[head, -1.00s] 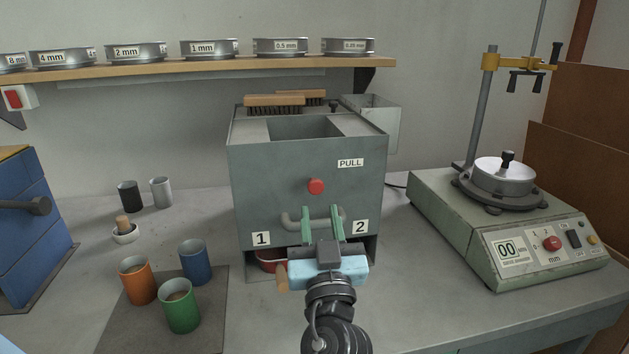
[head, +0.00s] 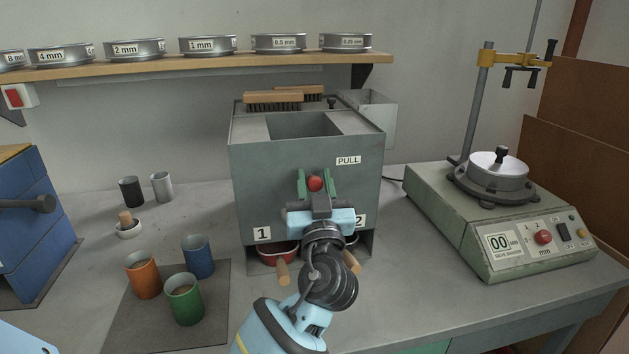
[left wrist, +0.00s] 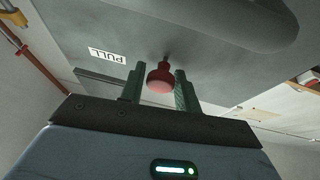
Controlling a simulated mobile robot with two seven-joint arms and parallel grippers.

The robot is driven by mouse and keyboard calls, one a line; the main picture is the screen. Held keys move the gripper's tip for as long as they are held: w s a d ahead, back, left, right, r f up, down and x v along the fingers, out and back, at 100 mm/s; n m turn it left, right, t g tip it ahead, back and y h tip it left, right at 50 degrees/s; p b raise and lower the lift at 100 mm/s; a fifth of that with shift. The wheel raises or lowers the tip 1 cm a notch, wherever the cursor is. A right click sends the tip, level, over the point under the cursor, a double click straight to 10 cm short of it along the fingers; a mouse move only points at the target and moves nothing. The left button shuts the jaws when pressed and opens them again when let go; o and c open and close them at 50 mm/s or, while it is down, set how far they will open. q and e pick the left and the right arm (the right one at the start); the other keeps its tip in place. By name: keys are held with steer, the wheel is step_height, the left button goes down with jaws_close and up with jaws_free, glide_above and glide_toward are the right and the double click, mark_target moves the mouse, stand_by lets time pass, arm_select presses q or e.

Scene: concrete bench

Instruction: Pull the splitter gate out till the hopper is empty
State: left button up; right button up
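The grey-green splitter box (head: 262,180) stands on the bench with its hopper opening (head: 300,126) on top. The hopper's floor is too shaded to tell its contents. A red knob (head: 315,183), the gate's pull, sits on the front below the PULL label; it also shows in the left wrist view (left wrist: 160,79). My left gripper (head: 316,184) is open, one green finger on each side of the knob. In the left wrist view a narrow gap shows beside the left finger. The wrist hides the lower front handle. My right gripper is not in view.
A red pan (head: 278,252) sits in the bay marked 1; a second pan's wooden handle (head: 352,262) shows by bay 2. Orange (head: 143,278), blue (head: 199,258) and green (head: 184,304) cups stand left on a dark mat (head: 140,335). A sieve shaker (head: 480,215) stands right.

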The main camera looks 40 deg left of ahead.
arm_select(q)
jaws_close()
steer(key=s+d, duration=0.1)
steer(key=s+d+b, duration=0.1)
steer(key=d, duration=0.1)
steer(key=shift+s+d+f, duration=0.1)
steer(key=shift+s+d, duration=0.15)
steer(key=shift+s, duration=0.15)
jaws_free()
steer(key=b+v, duration=0.3)
steer(key=v, duration=0.5)
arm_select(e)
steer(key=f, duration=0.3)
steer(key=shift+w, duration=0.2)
